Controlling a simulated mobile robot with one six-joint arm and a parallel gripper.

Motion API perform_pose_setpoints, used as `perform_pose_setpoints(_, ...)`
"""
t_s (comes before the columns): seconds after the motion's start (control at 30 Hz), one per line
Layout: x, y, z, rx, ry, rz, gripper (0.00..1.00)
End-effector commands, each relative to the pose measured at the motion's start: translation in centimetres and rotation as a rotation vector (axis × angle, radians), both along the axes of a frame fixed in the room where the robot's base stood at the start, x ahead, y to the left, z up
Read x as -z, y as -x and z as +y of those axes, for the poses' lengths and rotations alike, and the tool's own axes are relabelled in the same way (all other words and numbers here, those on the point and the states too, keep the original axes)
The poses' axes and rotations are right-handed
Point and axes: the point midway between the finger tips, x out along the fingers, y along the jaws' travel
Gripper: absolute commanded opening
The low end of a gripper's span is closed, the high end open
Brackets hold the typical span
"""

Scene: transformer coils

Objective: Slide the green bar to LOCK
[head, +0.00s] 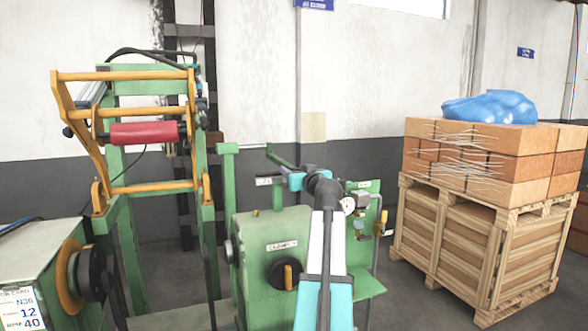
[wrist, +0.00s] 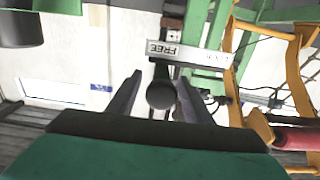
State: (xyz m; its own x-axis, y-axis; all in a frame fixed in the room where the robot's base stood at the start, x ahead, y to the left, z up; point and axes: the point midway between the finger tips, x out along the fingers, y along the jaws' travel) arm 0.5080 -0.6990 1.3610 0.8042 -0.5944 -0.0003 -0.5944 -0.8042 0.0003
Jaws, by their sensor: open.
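In the wrist view my gripper (wrist: 160,78) is open, with a dark round knob (wrist: 160,96) showing between its two fingers. I cannot tell whether the fingers touch it. Beyond it is a pale plate with the upside-down word FREE (wrist: 188,53). In the head view a slanted green bar (head: 279,156) rises behind the green machine (head: 272,230), close to my wrist; I cannot tell for sure that it is the task's bar. My arm hides the gripper's fingers there. A small pale label (head: 264,181) is too small to read, and no LOCK label is legible.
The machine has a black dial (head: 286,274) and a gauge (head: 348,205). A yellow-and-green frame with a red roller (head: 144,133) stands left. A wooden pallet crate (head: 470,247) with bricks and blue sheeting stands right. Some floor shows between machine and crate.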

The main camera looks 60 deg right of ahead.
Motion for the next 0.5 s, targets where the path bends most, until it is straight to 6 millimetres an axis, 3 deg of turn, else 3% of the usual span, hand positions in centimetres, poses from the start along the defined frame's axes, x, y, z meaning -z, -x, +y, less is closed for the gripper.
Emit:
perform_pose_setpoints(0.43,0.03,-0.59,-0.43,0.000,0.000,0.000,0.46)
perform_pose_setpoints(0.5,0.03,-0.58,-0.42,0.000,0.000,0.000,0.38)
